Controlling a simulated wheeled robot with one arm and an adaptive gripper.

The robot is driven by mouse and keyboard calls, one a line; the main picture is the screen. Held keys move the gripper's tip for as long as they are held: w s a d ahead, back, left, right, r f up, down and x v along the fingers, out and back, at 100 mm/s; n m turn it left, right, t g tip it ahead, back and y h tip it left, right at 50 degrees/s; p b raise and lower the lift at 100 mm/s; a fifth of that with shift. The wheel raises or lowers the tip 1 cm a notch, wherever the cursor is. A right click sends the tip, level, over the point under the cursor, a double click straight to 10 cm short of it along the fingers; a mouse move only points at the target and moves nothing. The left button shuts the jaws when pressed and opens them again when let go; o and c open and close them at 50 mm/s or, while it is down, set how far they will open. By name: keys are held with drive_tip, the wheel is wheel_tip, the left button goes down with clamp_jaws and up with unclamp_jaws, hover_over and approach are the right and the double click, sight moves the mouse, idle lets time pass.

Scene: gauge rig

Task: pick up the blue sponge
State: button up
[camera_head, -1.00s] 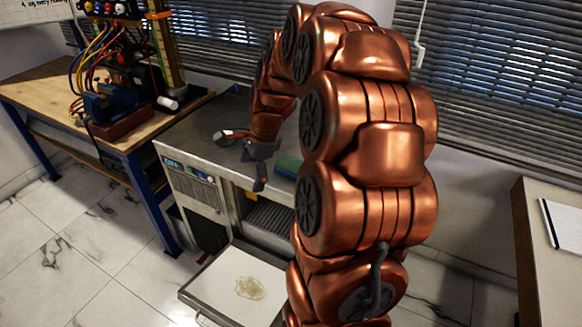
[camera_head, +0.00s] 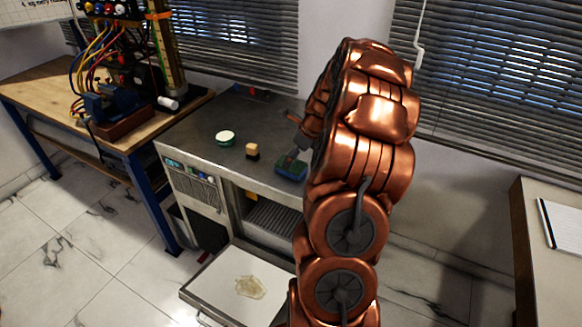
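The blue sponge (camera_head: 291,171) lies near the front right of the dark worktop (camera_head: 205,122). It is a small blue block with a greenish top, and my arm stands close to its right. My gripper (camera_head: 293,158) is small and dark in this view, pointing down at the sponge's top from the upper right. It overlaps the sponge in the picture. I cannot tell whether the fingers touch it or whether they are open or shut.
Small red and blue items (camera_head: 250,91) lie at the back. A stained pale panel (camera_head: 235,287) juts out low in front. A wooden bench (camera_head: 45,90) with wired equipment stands left.

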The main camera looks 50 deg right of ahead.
drive_tip(key=shift+p+x, duration=0.85)
drive_tip(key=shift+x, duration=1.5)
drive_tip(key=shift+d+f, duration=0.1)
drive_tip(key=shift+f, duration=0.15)
drive_tip(key=c, duration=0.8)
